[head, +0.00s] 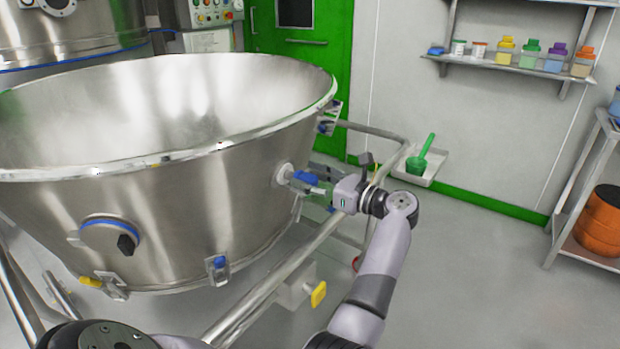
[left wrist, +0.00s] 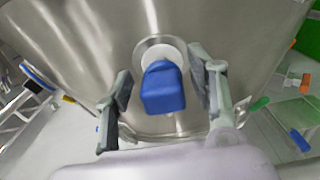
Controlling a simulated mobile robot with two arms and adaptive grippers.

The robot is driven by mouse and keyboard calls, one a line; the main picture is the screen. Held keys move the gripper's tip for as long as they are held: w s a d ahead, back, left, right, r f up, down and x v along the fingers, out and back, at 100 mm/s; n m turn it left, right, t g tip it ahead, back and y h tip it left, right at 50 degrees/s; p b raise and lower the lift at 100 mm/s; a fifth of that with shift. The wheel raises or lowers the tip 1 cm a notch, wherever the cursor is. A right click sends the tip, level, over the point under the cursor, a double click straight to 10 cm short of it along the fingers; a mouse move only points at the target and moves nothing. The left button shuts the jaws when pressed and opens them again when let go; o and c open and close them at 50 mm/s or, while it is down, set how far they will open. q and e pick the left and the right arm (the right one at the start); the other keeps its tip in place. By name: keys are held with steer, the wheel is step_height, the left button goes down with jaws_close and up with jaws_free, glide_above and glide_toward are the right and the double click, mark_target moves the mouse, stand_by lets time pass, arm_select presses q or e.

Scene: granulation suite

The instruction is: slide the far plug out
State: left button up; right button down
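The far plug is a blue block-like handle (head: 306,177) in a pale round collar on the side of the big steel bowl (head: 215,170). In the left wrist view the blue plug (left wrist: 163,90) sits in its collar, midway between my fingers. My left gripper (head: 320,188) is open, with one finger on each side of the plug and a visible gap on both sides. A second port, with a blue ring and dark knob (head: 124,243), is on the bowl's near side. My right gripper is not in view.
A steel tube rail (head: 262,296) with a yellow handle (head: 318,293) runs below the bowl. A tray (head: 433,165) with a green scoop (head: 420,158) lies beyond my gripper. The floor between is clear.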

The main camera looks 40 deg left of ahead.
arm_select(q)
steer(key=d, duration=0.7)
steer(key=shift+w+d, duration=0.2)
steer(key=shift+w, duration=0.25)
stand_by(0.4)
